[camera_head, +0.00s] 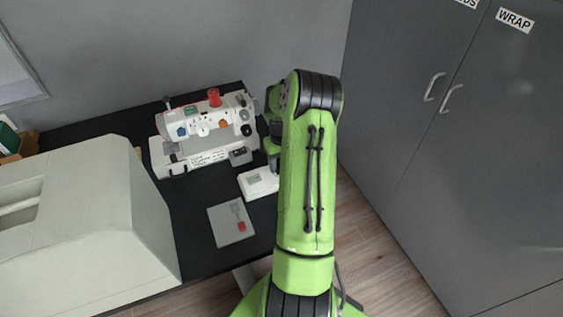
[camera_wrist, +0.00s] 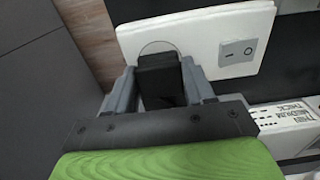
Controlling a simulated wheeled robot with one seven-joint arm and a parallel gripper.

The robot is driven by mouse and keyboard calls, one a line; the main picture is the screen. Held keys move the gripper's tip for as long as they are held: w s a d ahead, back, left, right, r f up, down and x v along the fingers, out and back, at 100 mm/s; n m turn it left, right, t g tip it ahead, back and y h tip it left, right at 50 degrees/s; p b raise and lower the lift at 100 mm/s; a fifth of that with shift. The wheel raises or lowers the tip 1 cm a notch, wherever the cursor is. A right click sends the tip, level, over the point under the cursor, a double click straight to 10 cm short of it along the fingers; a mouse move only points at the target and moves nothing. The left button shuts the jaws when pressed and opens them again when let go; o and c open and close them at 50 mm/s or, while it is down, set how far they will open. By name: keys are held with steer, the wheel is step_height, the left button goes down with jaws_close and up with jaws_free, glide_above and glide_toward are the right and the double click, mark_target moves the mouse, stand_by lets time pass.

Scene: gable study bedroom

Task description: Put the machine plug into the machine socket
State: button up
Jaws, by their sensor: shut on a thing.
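My gripper (camera_wrist: 160,84) is shut on the black machine plug (camera_wrist: 160,78), with one grey finger on each side of it. The plug's far end overlaps a round outline, the machine socket (camera_wrist: 158,46), on a white box (camera_wrist: 215,30) with a grey switch. I cannot tell whether the plug touches the socket or is inside it. The white box also shows in the head view (camera_head: 257,187), right of the sewing machine's (camera_head: 200,158) front. There my arm hides the plug and most of the gripper.
The black table (camera_head: 190,205) holds a grey plate (camera_head: 226,226) with a small red-ended tool and a large pale cover (camera_head: 90,215) at left. Dark grey cabinets (camera_head: 480,150) stand at right. Wooden floor (camera_head: 375,245) lies between table and cabinets.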

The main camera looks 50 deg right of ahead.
steer(key=shift+f+b, duration=0.4)
steer(key=shift+f, duration=0.15)
steer(key=o, duration=1.1)
step_height(320, 180, up, 16)
steer(key=p, duration=0.4)
steer(key=shift+f, duration=0.15)
